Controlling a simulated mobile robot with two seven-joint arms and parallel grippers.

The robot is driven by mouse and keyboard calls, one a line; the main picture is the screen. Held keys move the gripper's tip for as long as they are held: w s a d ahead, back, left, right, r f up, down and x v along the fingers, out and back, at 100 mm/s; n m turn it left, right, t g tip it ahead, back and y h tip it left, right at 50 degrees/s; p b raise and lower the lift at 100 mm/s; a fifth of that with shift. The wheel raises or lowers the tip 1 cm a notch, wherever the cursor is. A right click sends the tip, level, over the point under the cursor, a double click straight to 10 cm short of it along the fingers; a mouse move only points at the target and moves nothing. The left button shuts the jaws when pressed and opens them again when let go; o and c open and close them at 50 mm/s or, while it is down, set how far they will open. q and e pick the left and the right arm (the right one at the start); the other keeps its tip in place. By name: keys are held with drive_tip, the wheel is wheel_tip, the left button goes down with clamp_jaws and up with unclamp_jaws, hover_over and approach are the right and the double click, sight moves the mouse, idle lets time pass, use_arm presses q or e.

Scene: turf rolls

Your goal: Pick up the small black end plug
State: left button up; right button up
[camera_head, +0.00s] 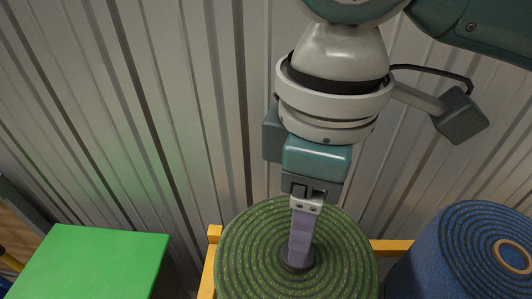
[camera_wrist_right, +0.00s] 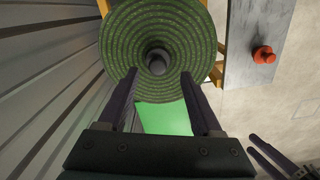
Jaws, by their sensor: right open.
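The green turf roll (camera_head: 245,250) stands on end, its spiral top facing up. A small dark round piece, apparently the black end plug (camera_wrist_right: 157,61), sits at its centre in the right wrist view. In the head view only its dark edge (camera_head: 309,262) shows behind a finger. My right gripper (camera_head: 298,264) points down over the roll's centre. In the wrist view its fingers (camera_wrist_right: 159,75) are apart and empty, with the plug between and just beyond their tips; contact cannot be told. My left gripper (camera_wrist_right: 258,143) shows only in the wrist view's lower right corner, fingers apart.
A blue roll (camera_head: 460,250) with a tan core stands at the right. A yellow frame (camera_head: 390,246) runs behind the rolls. A bright green box (camera_head: 95,260) is at lower left. A grey surface (camera_wrist_right: 250,25) carries a red knob (camera_wrist_right: 263,54). A corrugated wall (camera_head: 180,110) stands behind.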

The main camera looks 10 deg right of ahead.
sight(311, 258)
wheel_tip(311, 258, down, 4)
drive_tip(key=shift+w, duration=0.1)
clamp_jaws()
idle(0.5)
